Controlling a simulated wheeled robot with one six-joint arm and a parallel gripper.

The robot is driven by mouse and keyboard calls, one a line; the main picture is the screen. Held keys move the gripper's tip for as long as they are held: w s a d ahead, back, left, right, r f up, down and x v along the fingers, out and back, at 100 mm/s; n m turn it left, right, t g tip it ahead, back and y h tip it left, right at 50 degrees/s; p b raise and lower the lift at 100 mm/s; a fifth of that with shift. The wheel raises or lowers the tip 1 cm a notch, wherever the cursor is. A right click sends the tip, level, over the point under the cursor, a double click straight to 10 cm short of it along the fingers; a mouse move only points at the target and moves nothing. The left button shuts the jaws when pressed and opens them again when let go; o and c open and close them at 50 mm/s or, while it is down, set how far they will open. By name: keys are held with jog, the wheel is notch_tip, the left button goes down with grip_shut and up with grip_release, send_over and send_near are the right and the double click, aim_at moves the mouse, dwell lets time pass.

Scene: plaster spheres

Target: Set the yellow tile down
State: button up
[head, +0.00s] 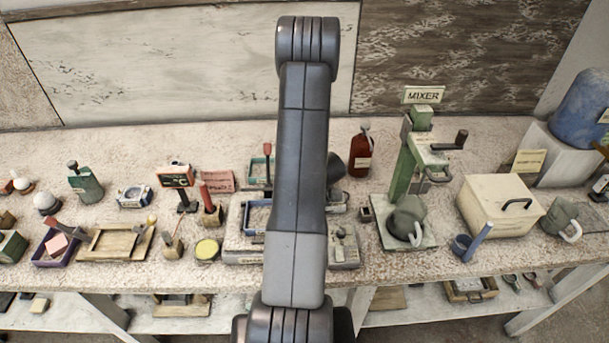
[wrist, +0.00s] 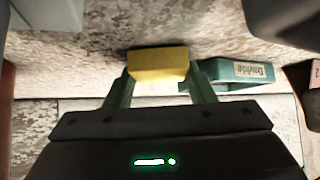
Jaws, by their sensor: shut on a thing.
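The yellow tile (wrist: 158,66) is in the middle of the wrist view, between the two green fingers of my gripper (wrist: 160,78). The fingers are shut on it, one at each side. The pale, mottled bench surface (wrist: 95,58) lies around the tile, with a dark shadow along the tile's edge. I cannot tell whether the tile touches the surface. In the head view my arm hides both the gripper and the tile.
A teal tray with a label (wrist: 238,73) lies close to the right of the tile in the wrist view. In the head view, the green mixer (head: 405,180), a cream box (head: 500,205) and a red bottle (head: 360,153) stand right of my arm. Small tools crowd the left.

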jog(key=shift+f, duration=0.2)
jog(key=o, duration=1.1)
jog(key=shift+r, duration=0.2)
